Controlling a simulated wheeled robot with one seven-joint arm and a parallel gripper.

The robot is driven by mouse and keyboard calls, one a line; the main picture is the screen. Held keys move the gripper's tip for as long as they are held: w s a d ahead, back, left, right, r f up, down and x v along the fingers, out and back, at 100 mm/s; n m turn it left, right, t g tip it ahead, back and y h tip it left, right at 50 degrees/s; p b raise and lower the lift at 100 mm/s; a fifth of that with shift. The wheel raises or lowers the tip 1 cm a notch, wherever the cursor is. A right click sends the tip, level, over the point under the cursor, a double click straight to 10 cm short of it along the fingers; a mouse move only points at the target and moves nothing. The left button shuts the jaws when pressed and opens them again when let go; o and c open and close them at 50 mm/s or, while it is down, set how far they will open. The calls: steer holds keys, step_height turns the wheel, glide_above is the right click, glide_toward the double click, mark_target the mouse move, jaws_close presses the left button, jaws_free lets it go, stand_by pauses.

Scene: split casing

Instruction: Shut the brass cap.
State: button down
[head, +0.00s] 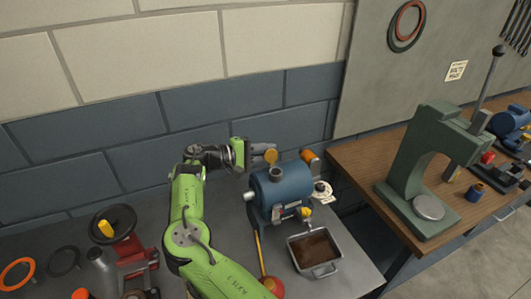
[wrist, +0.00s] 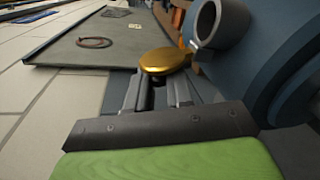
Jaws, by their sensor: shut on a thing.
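The brass cap (wrist: 167,60) is a round golden disc at my fingertips in the wrist view. In the head view the cap (head: 271,157) stands up behind the grey filler neck (head: 277,173) of the blue casing (head: 272,193). The neck (wrist: 222,22) has its mouth uncovered in the wrist view, and the cap's edge meets it near a small joint at the rim. My gripper (head: 264,150) reaches in from the left and is shut on the cap. The fingers (wrist: 156,92) are partly hidden under the cap.
A tray of dark liquid (head: 316,268) stands in front of the casing. An orange-topped cylinder (head: 311,160) stands behind it. A red vise-like tool (head: 135,262) is at the left. A green press (head: 425,170) stands on the wooden bench at right. The wall is close behind my arm.

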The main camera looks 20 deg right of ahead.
mark_target(273, 166)
steer(key=m+b, duration=0.1)
steer(key=m, duration=0.1)
steer(key=s+m+b, duration=0.1)
steer(key=s+m+t+b, duration=0.1)
steer(key=m+b, duration=0.1)
steer(key=shift+d+r+m, duration=0.2)
steer(key=shift+r+m, duration=0.1)
steer(key=shift+r, duration=0.1)
steer(key=s+m+b, duration=0.1)
steer(key=m+b, duration=0.1)
steer(key=s+m+t+b, duration=0.1)
steer(key=m+b, duration=0.1)
steer(key=b, duration=0.1)
steer(key=shift+m+h, duration=0.3)
steer(key=m+b, duration=0.1)
steer(key=b, duration=0.1)
steer(key=s+m+b, duration=0.1)
steer(key=m+b, duration=0.1)
steer(key=m+t+b, duration=0.1)
steer(key=m+b, duration=0.1)
steer(key=shift+s+f, duration=0.3)
steer(key=shift+s, duration=0.05)
steer(key=m+b, duration=0.2)
steer(key=m+h+b, duration=0.1)
steer(key=shift+s+f+b, duration=0.25)
steer(key=shift+s+b, duration=0.05)
steer(key=shift+s, duration=0.05)
steer(key=shift+s+m+b, duration=0.2)
steer(key=shift+m+b, duration=0.6)
